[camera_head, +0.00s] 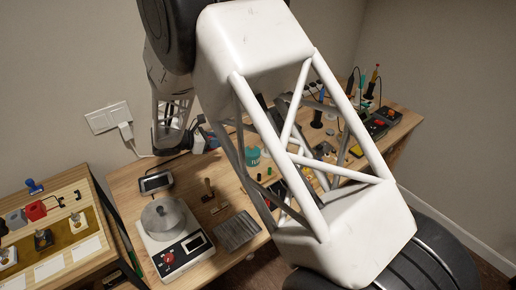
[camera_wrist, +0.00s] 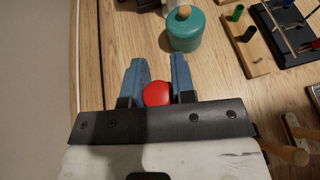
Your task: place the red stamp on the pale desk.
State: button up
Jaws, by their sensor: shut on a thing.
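In the wrist view my gripper (camera_wrist: 158,66) has its two blue-grey fingers on either side of the red stamp (camera_wrist: 157,94). Only the stamp's rounded red top shows between them; its lower part is hidden. The gripper is shut on it. The pale wood desk (camera_wrist: 106,45) lies below, its left edge running beside the wall; I cannot tell whether the stamp touches it. In the head view the pale desk (camera_head: 129,184) spans the middle and extends to the back right. My white arm covers much of it, and the stamp cannot be made out there.
A teal pot (camera_wrist: 186,32) stands just beyond the fingers. A peg block (camera_wrist: 245,42) and a dark tray (camera_wrist: 290,35) are to the right. In the head view a scale (camera_head: 172,245) and a grey metal plate (camera_head: 237,232) occupy the desk's near part. Another bench (camera_head: 98,225) stands left.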

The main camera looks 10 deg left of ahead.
send_over(219, 167)
jog(key=shift+a+f, duration=0.1)
jog(key=shift+f, duration=3)
jog(key=shift+f, duration=0.1)
jog(key=shift+f, duration=1.8)
jog(key=shift+f, duration=0.1)
jog(key=o, duration=0.9)
jog(key=shift+v, duration=6.05)
